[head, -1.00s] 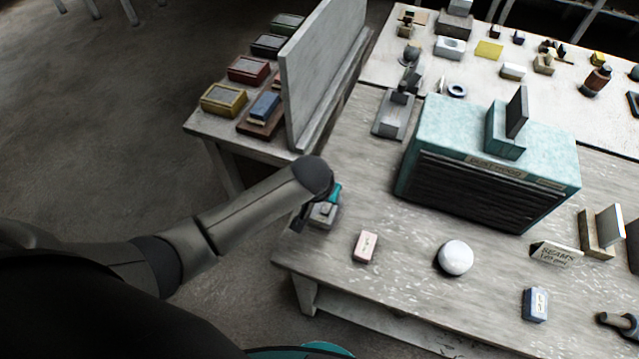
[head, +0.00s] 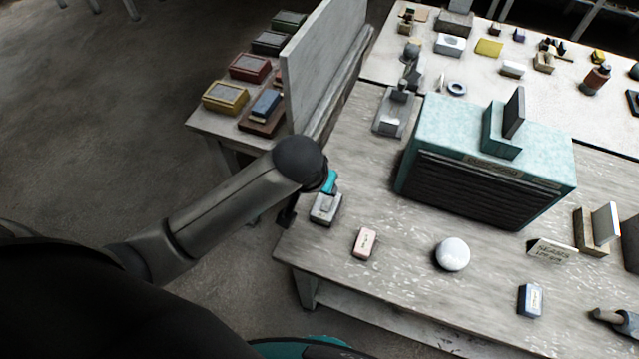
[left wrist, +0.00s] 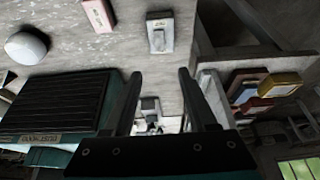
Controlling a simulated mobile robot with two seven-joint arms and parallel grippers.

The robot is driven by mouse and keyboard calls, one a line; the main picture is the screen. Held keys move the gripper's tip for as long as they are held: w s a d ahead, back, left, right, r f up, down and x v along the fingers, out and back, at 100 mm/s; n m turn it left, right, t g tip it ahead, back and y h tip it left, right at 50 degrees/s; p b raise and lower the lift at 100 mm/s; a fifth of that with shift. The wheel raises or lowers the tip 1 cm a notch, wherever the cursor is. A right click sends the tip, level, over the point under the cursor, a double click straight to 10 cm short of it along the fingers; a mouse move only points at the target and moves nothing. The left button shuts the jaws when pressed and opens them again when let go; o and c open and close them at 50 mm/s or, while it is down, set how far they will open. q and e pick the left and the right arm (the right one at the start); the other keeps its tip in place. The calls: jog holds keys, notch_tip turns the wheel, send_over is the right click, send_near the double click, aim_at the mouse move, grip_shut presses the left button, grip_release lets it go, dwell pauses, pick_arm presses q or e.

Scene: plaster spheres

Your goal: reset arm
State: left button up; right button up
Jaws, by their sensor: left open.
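My left arm reaches in from the left in the head view, its wrist above the near left corner of the table. My left gripper (head: 287,217) is mostly hidden behind the wrist; one dark finger shows left of a small grey block. In the left wrist view, my left gripper (left wrist: 158,88) has its two dark fingers wide apart with nothing between them. A white plaster sphere (head: 453,254) rests on the table, right of the gripper and apart from it; it also shows in the left wrist view (left wrist: 26,46). My right gripper is in neither view.
The grey block (head: 325,208) and a pink block (head: 364,243) lie near the wrist. A teal cabinet (head: 485,175) with dark slats stands behind the sphere. An upright panel (head: 318,65) edges a side table with several coloured boxes. Floor left of the table is clear.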

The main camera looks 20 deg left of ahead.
pick_arm(q)
jog(key=shift+s, duration=0.1)
dwell(0.3)
jog(key=s+a+r+m+g, duration=0.1)
jog(key=s+a+r+m, duration=0.15)
jog(key=s, duration=1.45)
notch_tip(320, 180, down, 34)
jog(key=s+r+g+b, duration=0.1)
jog(key=s+b, duration=0.1)
jog(key=b, duration=0.9)
jog(key=s+a+f+b, duration=0.1)
jog(key=s+f+b, duration=0.4)
jog(key=f, duration=0.6)
jog(key=s+a+f+g+b, duration=0.1)
jog(key=s+f+b, duration=0.3)
jog(key=s+f, duration=0.6)
notch_tip(320, 180, down, 2)
jog(key=shift+a+f+g+b, duration=0.2)
jog(key=shift+a+g+b, duration=0.15)
jog(key=shift+a, duration=0.35)
